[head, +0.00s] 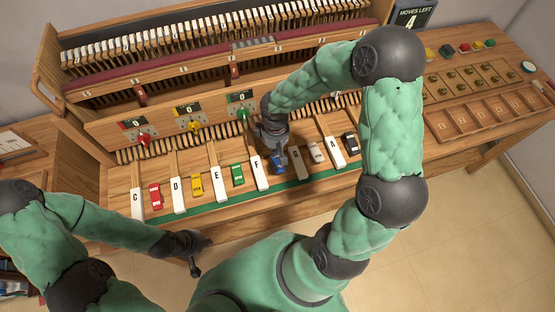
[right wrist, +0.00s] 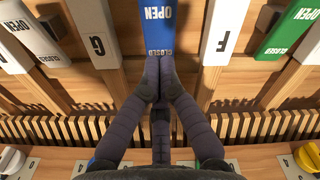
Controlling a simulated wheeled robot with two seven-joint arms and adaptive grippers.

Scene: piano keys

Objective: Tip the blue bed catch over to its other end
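The blue bed catch (head: 278,168) sits in the key row just right of the F key (head: 259,173), partly covered by my right arm. In the right wrist view the blue catch (right wrist: 154,28) shows the word OPEN at its far part and CLOSED at its near end. My right gripper (right wrist: 160,82) has its fingertips together right by the CLOSED end; I cannot tell whether they touch it. In the head view my right gripper (head: 277,150) is over the catch's back end. My left gripper (head: 195,270) hangs in front of the piano, away from the keys; its finger opening is unclear.
Red (head: 155,195), yellow (head: 197,185), green (head: 237,174), white (head: 317,152) and black (head: 350,142) catches lie between white keys. Coloured levers stand on the panel behind. A sign (head: 411,18) reads MOVES LEFT 4. A wooden side table (head: 490,90) stands right.

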